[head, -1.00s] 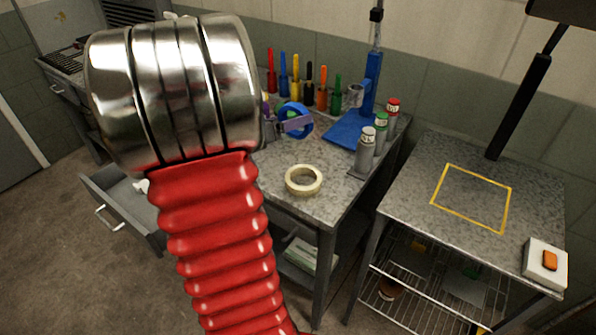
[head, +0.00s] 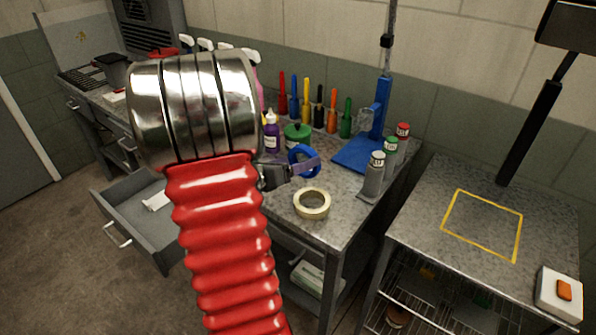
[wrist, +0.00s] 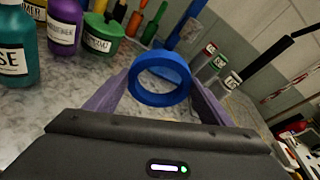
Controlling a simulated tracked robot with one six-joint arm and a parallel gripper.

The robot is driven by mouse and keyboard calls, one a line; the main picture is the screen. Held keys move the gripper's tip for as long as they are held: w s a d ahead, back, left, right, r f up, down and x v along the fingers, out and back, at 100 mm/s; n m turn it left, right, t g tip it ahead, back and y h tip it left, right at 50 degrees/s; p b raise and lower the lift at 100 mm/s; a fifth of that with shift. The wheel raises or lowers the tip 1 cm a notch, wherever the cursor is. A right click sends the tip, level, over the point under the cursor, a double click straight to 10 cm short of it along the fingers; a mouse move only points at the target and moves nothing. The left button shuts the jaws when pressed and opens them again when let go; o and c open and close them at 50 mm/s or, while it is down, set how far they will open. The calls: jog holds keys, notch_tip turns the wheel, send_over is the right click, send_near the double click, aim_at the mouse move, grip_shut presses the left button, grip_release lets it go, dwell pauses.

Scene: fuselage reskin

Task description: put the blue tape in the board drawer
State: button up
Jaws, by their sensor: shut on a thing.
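The blue tape (head: 303,161) is a ring held between the purple fingers of my gripper (head: 306,167), above the table. In the wrist view the blue tape (wrist: 160,79) stands with its hole facing the camera, between the fingertips of my gripper (wrist: 158,92). An open drawer (head: 143,222) juts out at the left of the table, with a white item (head: 157,201) inside. My red arm hides part of the drawer and table. I cannot tell whether this is the board drawer.
A cream tape roll (head: 312,204) lies near the table front. Several coloured markers stand behind, with a purple bottle (head: 272,135) and green tub (head: 297,136) nearby. Spray cans (head: 374,177) stand at the right. A side table (head: 450,262) has a yellow outlined square.

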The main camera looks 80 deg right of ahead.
jog(key=shift+f, duration=1.85)
jog(key=o, duration=1.1)
jog(key=shift+f, duration=0.1)
jog(key=shift+w+a+r, duration=0.25)
jog(key=shift+a, duration=0.15)
jog(key=v, duration=1.1)
jog(key=shift+a+f, duration=0.1)
